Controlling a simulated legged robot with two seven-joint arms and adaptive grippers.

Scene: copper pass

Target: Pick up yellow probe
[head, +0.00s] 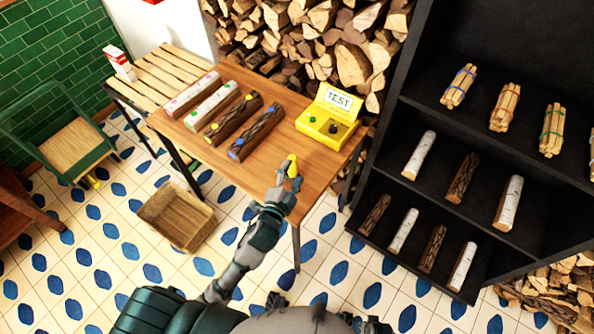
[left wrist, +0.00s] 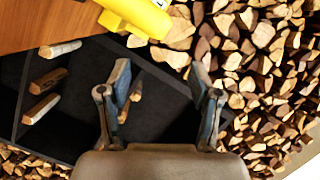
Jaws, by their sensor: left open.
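The yellow probe (head: 292,164) is a small upright yellow piece near the front right edge of the wooden table (head: 282,152). My left gripper (head: 288,181) is right at it in the head view, its fingers partly overlapping it, so I cannot tell whether they touch. In the left wrist view my left gripper (left wrist: 162,88) is open, with no probe visible between its fingers. A yellow body (left wrist: 140,14) cut off at the top there seems to be the test box.
The yellow test box (head: 325,122) with its raised TEST sign stands behind the probe. Several marked logs (head: 230,118) lie to the left. A black shelf (head: 385,203) with logs and stick bundles stands right. A wooden crate (head: 176,218) is on the floor.

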